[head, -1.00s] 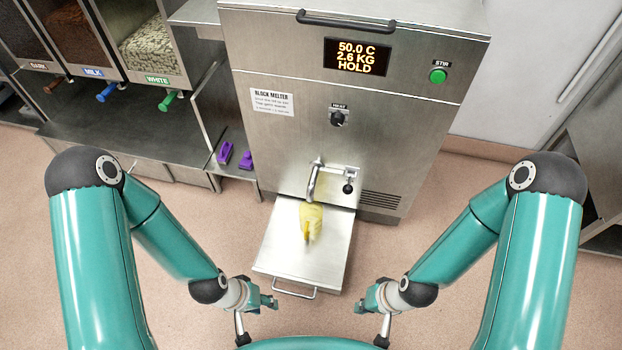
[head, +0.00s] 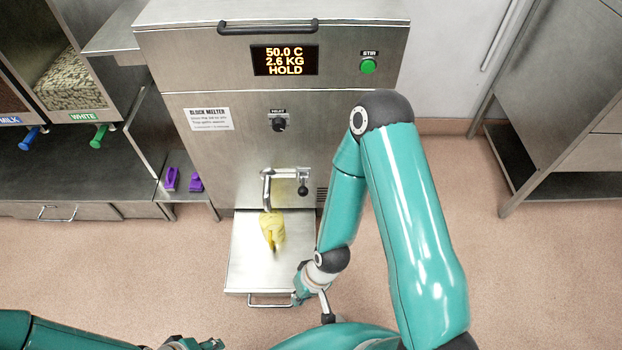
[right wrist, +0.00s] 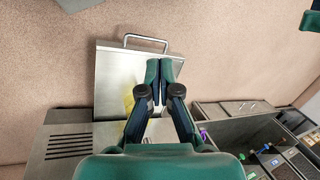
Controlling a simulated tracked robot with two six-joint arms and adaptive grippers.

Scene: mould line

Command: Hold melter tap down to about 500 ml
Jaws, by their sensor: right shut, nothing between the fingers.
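The block melter (head: 240,130) stands ahead, its display (head: 285,60) reading 50.0 C, 2.6 KG, HOLD. Its tap has a bent metal spout (head: 267,190) and a black-knobbed lever (head: 302,188) on the right. Under the spout, a yellow jug-like thing (head: 272,230) is on the metal shelf (head: 250,268); it also shows in part in the right wrist view (right wrist: 129,100). My right gripper (head: 300,285) is by the shelf's front right, below the lever and apart from it. In the right wrist view its fingers (right wrist: 163,65) are shut and empty over the shelf. My left gripper (head: 215,344) is low at the picture's bottom, its jaws unclear.
A STIR button (head: 368,66) and a HEAT knob (head: 279,125) are on the melter's front. Purple items (head: 172,180) lie on the counter to the left, by dispensers with coloured taps (head: 98,136). A steel bench (head: 565,170) stands at right. The floor between is clear.

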